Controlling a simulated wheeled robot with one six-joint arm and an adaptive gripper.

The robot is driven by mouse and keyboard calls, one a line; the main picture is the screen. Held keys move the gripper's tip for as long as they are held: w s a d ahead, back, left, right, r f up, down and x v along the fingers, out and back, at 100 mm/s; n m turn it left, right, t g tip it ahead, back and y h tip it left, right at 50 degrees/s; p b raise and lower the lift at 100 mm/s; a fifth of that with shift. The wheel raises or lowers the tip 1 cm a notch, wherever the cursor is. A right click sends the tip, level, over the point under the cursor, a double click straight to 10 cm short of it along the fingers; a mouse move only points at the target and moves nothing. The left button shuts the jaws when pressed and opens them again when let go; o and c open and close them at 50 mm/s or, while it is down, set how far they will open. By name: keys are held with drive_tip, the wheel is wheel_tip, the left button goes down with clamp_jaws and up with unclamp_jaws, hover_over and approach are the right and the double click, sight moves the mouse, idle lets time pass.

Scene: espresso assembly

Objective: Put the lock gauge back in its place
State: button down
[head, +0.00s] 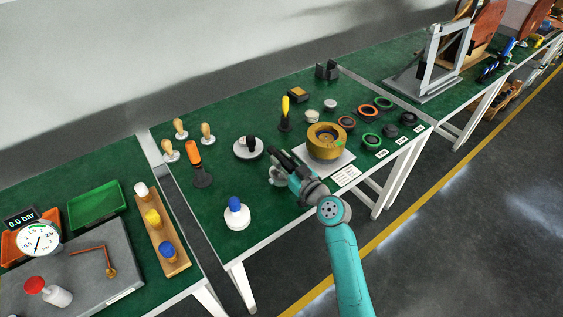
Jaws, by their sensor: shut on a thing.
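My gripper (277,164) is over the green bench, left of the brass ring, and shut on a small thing. That thing is mostly hidden by the dark fingers and too small to make out; I take it to be the lock gauge. The brass ring (325,146) sits on a white plate (340,162). A white disc with a black knob (249,147) stands just left of my gripper. I cannot tell which spot on the bench is the gauge's own place.
Orange-handled (194,156) and yellow-handled (285,110) tools stand upright nearby. A blue-topped white piece (236,213) stands at the front. Several rings (372,141) and labels lie right. Wooden-handled stamps (180,129) stand at the back left. Bare green bench (285,220) lies in front.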

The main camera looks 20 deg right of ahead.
drive_tip(key=shift+f, duration=0.35)
drive_tip(key=shift+f, duration=0.35)
drive_tip(key=shift+f, duration=0.1)
